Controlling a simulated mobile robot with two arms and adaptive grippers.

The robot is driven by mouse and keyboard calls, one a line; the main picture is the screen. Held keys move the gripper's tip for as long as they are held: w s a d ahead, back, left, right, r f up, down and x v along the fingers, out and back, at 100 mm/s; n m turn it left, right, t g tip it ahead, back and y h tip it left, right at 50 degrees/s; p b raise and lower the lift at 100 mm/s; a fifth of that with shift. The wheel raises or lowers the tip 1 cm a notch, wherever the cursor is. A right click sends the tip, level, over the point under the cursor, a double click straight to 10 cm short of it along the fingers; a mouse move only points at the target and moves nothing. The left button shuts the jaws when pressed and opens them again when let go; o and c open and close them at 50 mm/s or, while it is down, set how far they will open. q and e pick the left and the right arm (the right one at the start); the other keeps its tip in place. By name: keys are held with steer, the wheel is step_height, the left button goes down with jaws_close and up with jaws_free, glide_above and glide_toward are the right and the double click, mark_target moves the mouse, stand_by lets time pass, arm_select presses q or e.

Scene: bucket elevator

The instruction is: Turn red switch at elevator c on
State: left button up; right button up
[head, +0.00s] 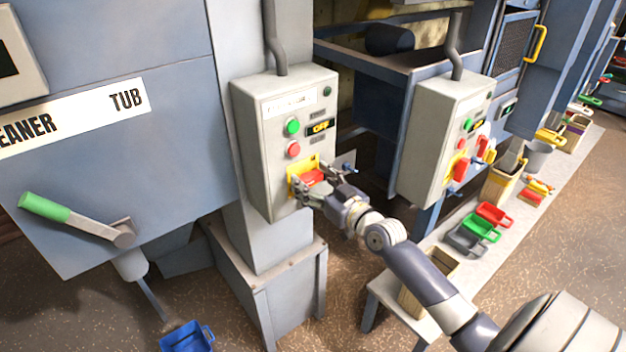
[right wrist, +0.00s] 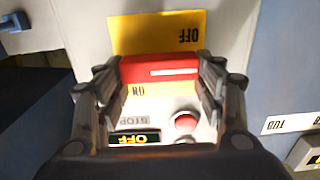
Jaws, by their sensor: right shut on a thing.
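The red switch (head: 313,177) sits on a yellow plate (head: 296,169) low on the front of the nearer grey control box (head: 262,150). My right gripper (head: 304,188) is shut on the red switch, with one finger at each side. The label at the top of the box is too blurred to read. My left gripper is out of view.
A green button (head: 292,127) and a red button (head: 293,149) sit above the switch. A second control box (head: 440,140) stands to the right. A bench with coloured scoops (head: 482,229) is at the right. A green-handled lever (head: 45,207) is at the left.

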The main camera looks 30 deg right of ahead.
steer(key=m, duration=0.4)
steer(key=shift+d+m, duration=0.25)
steer(key=shift+m, duration=0.05)
steer(key=m, duration=0.4)
steer(key=shift+d+f+m, duration=0.1)
steer(key=shift+d+m, duration=0.05)
steer(key=shift+m, duration=0.15)
steer(key=m, duration=0.4)
steer(key=shift+d+f, duration=0.1)
steer(key=shift+f, duration=0.05)
steer(key=shift+f+m, duration=0.2)
steer(key=shift+m, duration=2.1)
steer(key=o, duration=1.1)
steer(key=shift+d, duration=0.1)
steer(key=shift+c, duration=0.2)
